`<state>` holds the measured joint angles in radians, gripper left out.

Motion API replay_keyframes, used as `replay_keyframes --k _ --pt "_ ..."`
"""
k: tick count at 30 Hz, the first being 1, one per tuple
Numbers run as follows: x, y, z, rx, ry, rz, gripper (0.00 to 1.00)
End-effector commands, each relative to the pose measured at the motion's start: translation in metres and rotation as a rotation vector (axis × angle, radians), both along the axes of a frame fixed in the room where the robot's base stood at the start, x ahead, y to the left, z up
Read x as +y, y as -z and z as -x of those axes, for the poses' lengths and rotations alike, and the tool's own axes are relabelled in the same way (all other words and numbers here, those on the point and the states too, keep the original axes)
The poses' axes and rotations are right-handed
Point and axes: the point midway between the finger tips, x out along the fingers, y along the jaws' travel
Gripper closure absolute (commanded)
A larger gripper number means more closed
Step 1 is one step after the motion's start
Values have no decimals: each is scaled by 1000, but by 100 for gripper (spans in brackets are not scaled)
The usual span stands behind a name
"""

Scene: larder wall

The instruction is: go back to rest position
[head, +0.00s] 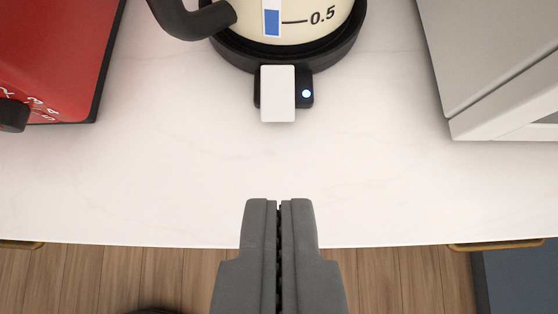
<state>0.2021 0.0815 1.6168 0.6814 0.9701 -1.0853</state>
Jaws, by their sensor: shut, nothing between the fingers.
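My gripper (279,204) is shut and empty. It shows at the bottom middle of the head view, with its fingertips over the front part of the white counter (180,170). A cream kettle (305,20) stands on a black round base (340,48) at the top middle, cut off by the frame edge. The base has a white switch lever (278,94) and a lit light (306,93) on its front. The fingertips are apart from the kettle base, with bare counter between them.
A red appliance (55,60) with a black knob (12,116) stands at the left. A light grey appliance (490,65) stands at the right. Brass handles (500,246) show under the counter's front edge. Wooden floor (390,280) lies below.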

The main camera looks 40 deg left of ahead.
Motion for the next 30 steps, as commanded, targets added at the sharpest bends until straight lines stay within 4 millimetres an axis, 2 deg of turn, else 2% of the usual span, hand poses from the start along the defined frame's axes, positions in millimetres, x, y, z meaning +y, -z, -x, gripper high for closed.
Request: replay_keyframes --k 5,16,30 --pt "5 -13 25 -18 51 15 100" --pt "19 -49 122 -121 257 43 100" --pt "30 -74 250 -327 466 2 100"
